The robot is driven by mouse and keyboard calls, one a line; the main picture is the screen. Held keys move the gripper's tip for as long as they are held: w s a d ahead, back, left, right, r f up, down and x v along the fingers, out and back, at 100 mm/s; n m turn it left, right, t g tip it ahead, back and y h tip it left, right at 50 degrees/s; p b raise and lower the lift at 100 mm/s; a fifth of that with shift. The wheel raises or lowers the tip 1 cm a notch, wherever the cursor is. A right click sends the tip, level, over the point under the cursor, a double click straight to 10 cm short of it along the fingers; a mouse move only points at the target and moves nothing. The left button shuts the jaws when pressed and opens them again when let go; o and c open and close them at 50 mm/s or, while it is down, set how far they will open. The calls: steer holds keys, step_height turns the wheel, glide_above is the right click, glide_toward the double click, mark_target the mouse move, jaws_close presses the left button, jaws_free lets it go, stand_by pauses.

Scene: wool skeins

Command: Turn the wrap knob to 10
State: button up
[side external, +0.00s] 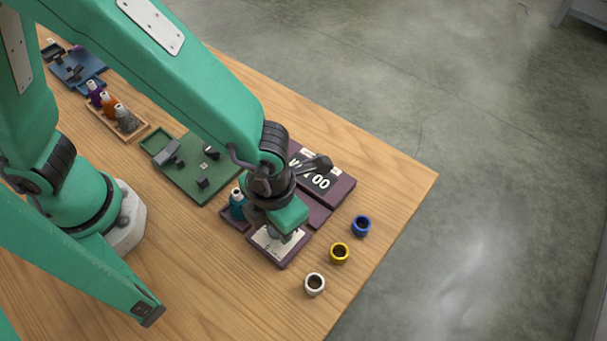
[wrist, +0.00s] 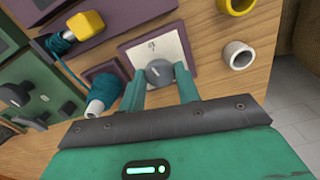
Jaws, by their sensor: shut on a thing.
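The wrap knob (wrist: 159,72) is a round grey dial on a white plate (wrist: 138,52) with a purple surround. Its plate also shows in the side external view (side external: 268,243), below my gripper. My gripper (wrist: 160,75) is shut on the knob, with one green finger on each side of it. A small mark is on the plate above the knob, too small to read.
A teal skein (wrist: 103,94) stands beside the knob plate. White (side external: 315,284), yellow (side external: 339,253) and blue (side external: 361,226) cups stand along the table edge. A green board (side external: 190,180) and a wooden tray (side external: 137,133) of skeins lie further left. Bare table lies in front.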

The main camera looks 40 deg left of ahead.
steer(key=shift+m, duration=1.3)
steer(key=o, duration=1)
steer(key=shift+c, duration=0.2)
steer(key=shift+r, duration=0.1)
steer(key=shift+r, duration=3.9)
